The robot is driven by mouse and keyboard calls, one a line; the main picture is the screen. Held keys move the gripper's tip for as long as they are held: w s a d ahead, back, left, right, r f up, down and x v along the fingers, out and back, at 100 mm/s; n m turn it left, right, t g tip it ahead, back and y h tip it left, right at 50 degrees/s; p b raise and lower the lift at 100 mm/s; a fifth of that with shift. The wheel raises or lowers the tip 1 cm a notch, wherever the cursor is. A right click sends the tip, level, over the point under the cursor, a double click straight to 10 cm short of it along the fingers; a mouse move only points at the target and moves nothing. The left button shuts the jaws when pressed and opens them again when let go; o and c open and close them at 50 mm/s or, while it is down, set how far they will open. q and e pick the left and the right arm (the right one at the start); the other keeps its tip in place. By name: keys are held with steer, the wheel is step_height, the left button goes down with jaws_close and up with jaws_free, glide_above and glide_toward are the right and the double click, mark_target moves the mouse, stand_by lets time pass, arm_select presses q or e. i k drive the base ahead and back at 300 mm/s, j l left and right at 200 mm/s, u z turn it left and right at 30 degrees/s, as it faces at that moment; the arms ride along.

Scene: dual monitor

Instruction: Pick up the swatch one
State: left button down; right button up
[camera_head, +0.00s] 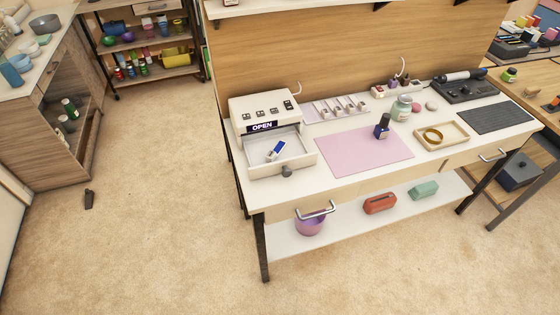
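No object in view is clearly marked as the swatch, and I cannot tell which one it is. A row of small whitish pieces (338,109) stands on a strip behind the pink mat (362,150), too small to make out well. A small blue and white item (276,151) lies in the open tray of a white box (262,115) with an "OPEN" sign. A dark blue bottle (382,127) stands on the mat's back right part. Neither of my grippers shows in the head view.
The white table (350,182) has a lower shelf with a purple bowl (310,225), a red case (380,204) and a green case (423,190). A pale jar (401,108), a shallow tray with a gold ring (433,135) and a dark pad (500,117) stand right. Carpet in front is clear.

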mark_target(271, 156)
steer(key=i+j+z, duration=0.1)
steer(key=j, duration=0.25)
steer(key=i+j+z, duration=0.15)
steer(key=j, duration=0.25)
steer(key=i+j+z, duration=0.1)
steer(key=j, duration=0.3)
steer(key=j+z, duration=0.15)
steer(key=j, duration=0.2)
steer(key=i+j, duration=0.05)
